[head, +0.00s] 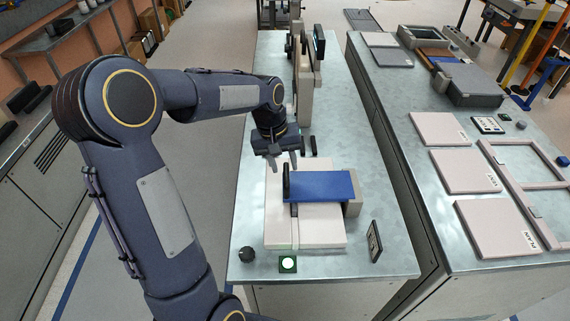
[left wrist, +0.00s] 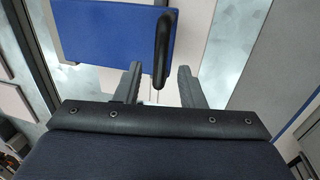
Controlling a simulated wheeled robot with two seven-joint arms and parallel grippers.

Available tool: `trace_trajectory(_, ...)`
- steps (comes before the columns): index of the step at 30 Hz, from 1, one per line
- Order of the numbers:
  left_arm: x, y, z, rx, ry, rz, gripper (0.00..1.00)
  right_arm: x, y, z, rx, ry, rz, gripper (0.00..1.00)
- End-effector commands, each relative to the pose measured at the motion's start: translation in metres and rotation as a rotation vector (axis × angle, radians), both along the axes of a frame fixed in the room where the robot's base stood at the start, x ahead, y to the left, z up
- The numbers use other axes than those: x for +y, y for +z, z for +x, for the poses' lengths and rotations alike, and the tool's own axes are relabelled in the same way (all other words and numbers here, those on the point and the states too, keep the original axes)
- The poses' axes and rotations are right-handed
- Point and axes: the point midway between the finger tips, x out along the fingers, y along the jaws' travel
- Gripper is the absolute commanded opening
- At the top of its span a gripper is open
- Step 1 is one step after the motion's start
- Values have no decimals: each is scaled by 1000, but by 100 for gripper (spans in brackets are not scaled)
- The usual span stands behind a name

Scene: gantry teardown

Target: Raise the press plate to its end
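The press plate (head: 325,186) is a flat blue panel lying level over a pale press base (head: 320,232), with a grey block (head: 353,200) at its right end. A black upright bar handle (head: 286,183) stands at its left end. My left gripper (head: 283,163) is just behind and above that handle, pointing down. In the left wrist view the fingers (left wrist: 159,85) are apart, with the black handle (left wrist: 164,42) lined up with the gap and its near end at the fingertips. Contact cannot be told. The blue plate (left wrist: 105,38) lies beyond the fingers. My right gripper is out of view.
A black knob (head: 247,254), a green-framed white button (head: 288,264) and a dark framed panel (head: 375,241) sit near the front edge. A tall beige stand (head: 304,85) is behind. The right-hand table holds pale labelled panels (head: 438,129) and a frame (head: 525,180).

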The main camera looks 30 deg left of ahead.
Motion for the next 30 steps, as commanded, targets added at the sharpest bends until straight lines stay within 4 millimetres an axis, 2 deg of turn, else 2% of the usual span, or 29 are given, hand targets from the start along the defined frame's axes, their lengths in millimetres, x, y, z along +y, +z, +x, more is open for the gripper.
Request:
trace_trajectory(4,-2,-11,1,1,-1,0,36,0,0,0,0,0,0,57)
trace_trajectory(12,-2,-13,1,-2,-1,0,36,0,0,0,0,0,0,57)
trace_trajectory(14,-2,-13,1,-2,-1,0,31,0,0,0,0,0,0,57)
trace_trajectory(21,-3,-13,1,-2,-1,0,0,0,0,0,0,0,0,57)
trace_trajectory(30,-2,-12,1,0,-1,1,0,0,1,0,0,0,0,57)
